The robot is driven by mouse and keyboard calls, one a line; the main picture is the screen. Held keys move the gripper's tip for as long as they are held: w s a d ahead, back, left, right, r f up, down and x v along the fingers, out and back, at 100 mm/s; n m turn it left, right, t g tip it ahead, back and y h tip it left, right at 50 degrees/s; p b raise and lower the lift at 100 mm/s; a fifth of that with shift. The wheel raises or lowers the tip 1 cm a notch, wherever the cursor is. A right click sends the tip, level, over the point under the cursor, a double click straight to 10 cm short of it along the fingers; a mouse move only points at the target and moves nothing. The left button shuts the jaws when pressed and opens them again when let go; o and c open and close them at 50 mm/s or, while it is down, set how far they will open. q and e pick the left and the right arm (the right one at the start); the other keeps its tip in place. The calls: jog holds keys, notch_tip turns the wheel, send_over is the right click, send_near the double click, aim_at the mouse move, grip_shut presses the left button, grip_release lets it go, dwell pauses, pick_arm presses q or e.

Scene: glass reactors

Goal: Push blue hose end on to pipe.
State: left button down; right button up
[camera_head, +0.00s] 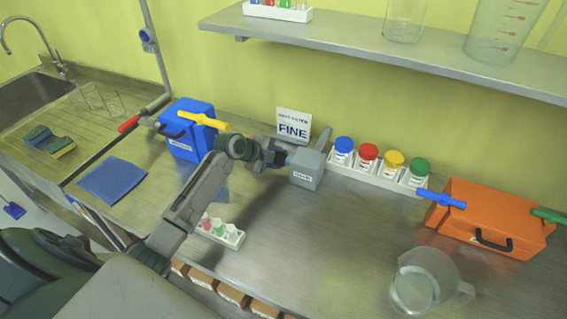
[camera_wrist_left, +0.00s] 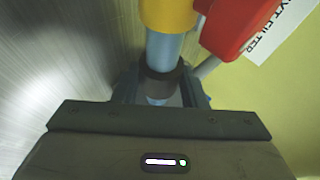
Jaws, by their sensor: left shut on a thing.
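My left gripper (camera_head: 283,157) reaches in from the left, just left of a grey labelled box (camera_head: 307,168). In the left wrist view its fingers (camera_wrist_left: 160,90) are shut around a light blue tube (camera_wrist_left: 164,50) with a dark collar. A yellow part (camera_wrist_left: 168,14) sits at the far end of this tube, and a red part (camera_wrist_left: 236,26) is to its right. I cannot tell whether this tube is the blue hose end. A grey pipe (camera_head: 157,62) with a blue fitting (camera_head: 148,38) runs down the back wall. My right gripper is out of view.
A blue box (camera_head: 190,143) with a yellow handle (camera_head: 203,121) stands left of the gripper. Right are capped bottles (camera_head: 368,157), an orange case (camera_head: 490,228) and a glass beaker (camera_head: 415,283).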

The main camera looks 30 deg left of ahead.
pick_arm(q)
jog(key=shift+a+f+b, duration=0.1)
jog(key=shift+a+b, duration=0.2)
jog(key=shift+a, duration=0.65)
jog(key=shift+d, duration=0.1)
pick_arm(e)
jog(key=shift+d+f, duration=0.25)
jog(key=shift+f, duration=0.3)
pick_arm(q)
jog(key=c, duration=1.1)
grip_release()
jog(key=shift+c, duration=0.2)
jog(key=shift+o, duration=1.3)
jog(key=shift+s+a, duration=0.1)
jog(key=shift+a, duration=0.15)
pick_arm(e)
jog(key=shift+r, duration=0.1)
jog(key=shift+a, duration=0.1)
